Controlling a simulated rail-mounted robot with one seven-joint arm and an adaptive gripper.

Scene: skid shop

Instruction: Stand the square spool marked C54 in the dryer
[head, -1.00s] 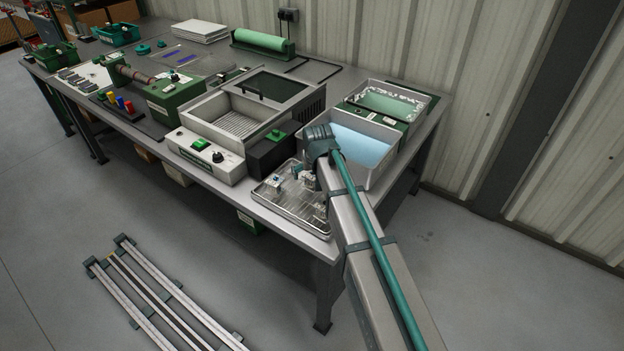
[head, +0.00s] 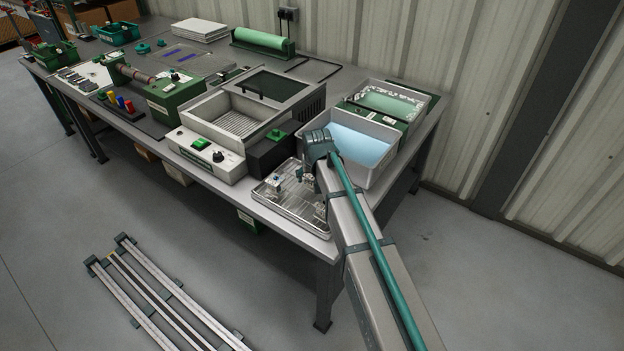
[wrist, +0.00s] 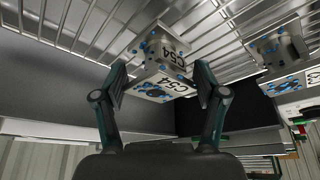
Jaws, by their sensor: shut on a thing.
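In the wrist view, my gripper (wrist: 160,82) is shut on a pale square spool (wrist: 163,88) with blue spots and black C54 marks on its faces. The spool sits between the two fingertips, in front of a wire rack (wrist: 90,22). In the head view, my wrist covers my fingers and most of what they hold, above the right side of the metal tray (head: 262,195). The dryer looks to be the pale box with a slatted floor (head: 233,122) and a raised dark window lid, left of the tray.
In the wrist view a second spotted spool (wrist: 285,45), also seeming marked C54, is at the right. Small pieces (head: 273,181) stand in the tray. A black box (head: 270,155) is between tray and dryer. A blue-liquid basin (head: 355,140) is behind my arm.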

